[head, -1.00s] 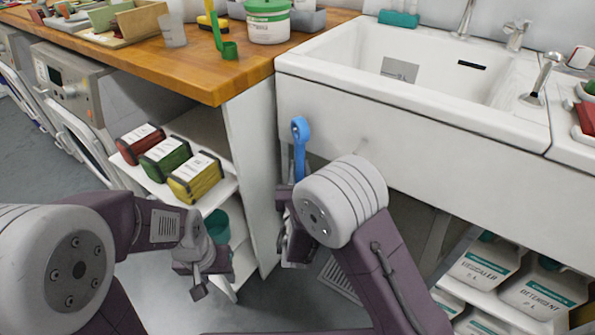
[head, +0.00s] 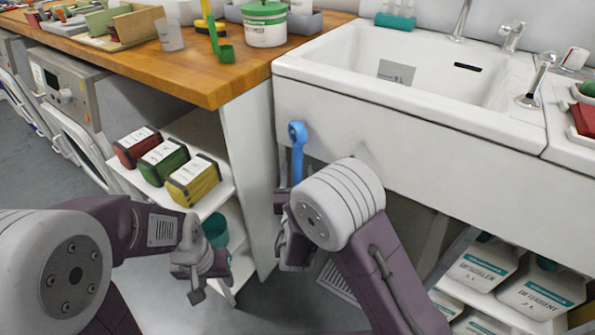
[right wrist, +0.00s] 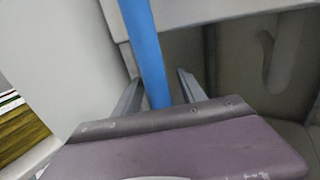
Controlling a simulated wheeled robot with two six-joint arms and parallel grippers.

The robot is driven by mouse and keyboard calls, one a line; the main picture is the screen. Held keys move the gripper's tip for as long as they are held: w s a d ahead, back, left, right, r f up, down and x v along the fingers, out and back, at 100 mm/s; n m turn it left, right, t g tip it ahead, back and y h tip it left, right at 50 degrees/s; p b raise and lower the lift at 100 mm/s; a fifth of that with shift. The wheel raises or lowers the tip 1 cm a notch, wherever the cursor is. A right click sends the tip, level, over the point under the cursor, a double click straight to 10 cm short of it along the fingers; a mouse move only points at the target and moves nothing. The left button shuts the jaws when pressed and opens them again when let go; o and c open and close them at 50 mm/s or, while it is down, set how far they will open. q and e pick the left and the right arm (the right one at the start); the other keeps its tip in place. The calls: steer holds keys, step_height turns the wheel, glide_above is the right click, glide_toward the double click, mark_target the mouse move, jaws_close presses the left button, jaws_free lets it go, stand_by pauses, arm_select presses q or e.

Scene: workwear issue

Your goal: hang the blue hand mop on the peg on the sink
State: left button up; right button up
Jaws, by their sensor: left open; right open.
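The blue hand mop (head: 297,150) stands upright in front of the sink's (head: 420,135) left front corner, its ringed handle end up. Its lower part is hidden behind my right arm. The peg cannot be made out, so I cannot tell whether the ring is on it. My right gripper (head: 290,200), partly hidden by its own wrist, is at the handle below the ring. In the right wrist view the blue handle (right wrist: 147,50) runs between the open fingers (right wrist: 157,85), with a gap to each. My left gripper (head: 208,285) is open and empty, low before the shelves.
A wooden counter (head: 235,85) adjoins the sink at left, with a white tub (head: 265,25) and green scoop (head: 226,53). Red, green and yellow packs (head: 163,160) sit on the shelf below. Detergent containers (head: 540,290) stand under the sink.

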steer(key=s, duration=0.3)
steer(key=s+p, duration=0.1)
steer(key=s, duration=0.2)
steer(key=s+p, duration=0.1)
steer(key=s, duration=0.2)
steer(key=shift+a, duration=0.25)
